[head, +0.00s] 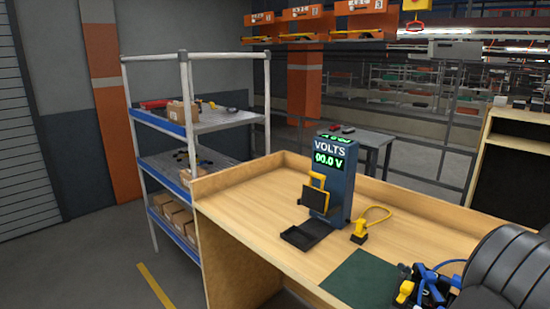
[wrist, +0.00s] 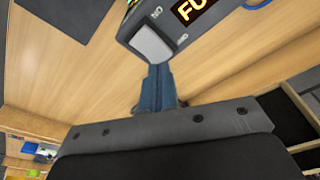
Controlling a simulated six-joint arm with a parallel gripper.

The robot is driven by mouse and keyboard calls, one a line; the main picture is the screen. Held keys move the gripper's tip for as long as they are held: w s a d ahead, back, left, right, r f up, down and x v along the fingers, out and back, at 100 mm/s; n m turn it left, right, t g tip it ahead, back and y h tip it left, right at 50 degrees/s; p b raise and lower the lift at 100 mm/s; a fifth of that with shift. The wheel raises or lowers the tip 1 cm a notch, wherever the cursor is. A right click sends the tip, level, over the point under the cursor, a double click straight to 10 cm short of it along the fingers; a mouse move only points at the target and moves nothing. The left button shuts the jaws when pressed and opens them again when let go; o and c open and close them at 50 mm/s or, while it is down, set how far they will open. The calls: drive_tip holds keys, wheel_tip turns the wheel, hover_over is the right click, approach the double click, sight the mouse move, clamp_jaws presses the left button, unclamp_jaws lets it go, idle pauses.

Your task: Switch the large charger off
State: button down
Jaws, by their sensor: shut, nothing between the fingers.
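In the wrist view, a dark grey charger (wrist: 139,24) is at the top, cut off by the frame edge. It has a light grey rocker switch (wrist: 152,44), small white lettering beside it, and an orange display (wrist: 192,8) reading "FU", the rest cut off. My gripper (wrist: 158,72) is shut and empty, its blue fingers close together with the tips at the switch's near edge. I cannot tell whether they touch it. In the head view, my dark arm covers the right front of the bench, and the charger cannot be made out there.
On the wooden bench (head: 262,203) stands a blue voltmeter (head: 345,165) reading 00.0 V, with a black, yellow-handled block (head: 317,199) at its front. A yellow plug (head: 359,233) lies beside it. Blue, yellow and black parts (head: 425,285) crowd the front right. A shelf rack (head: 190,125) stands left.

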drive_tip(key=shift+f, duration=0.95)
idle(0.6)
drive_tip(key=shift+r, duration=0.1)
drive_tip(key=shift+r, duration=3.45)
drive_tip(key=shift+f, duration=3.35)
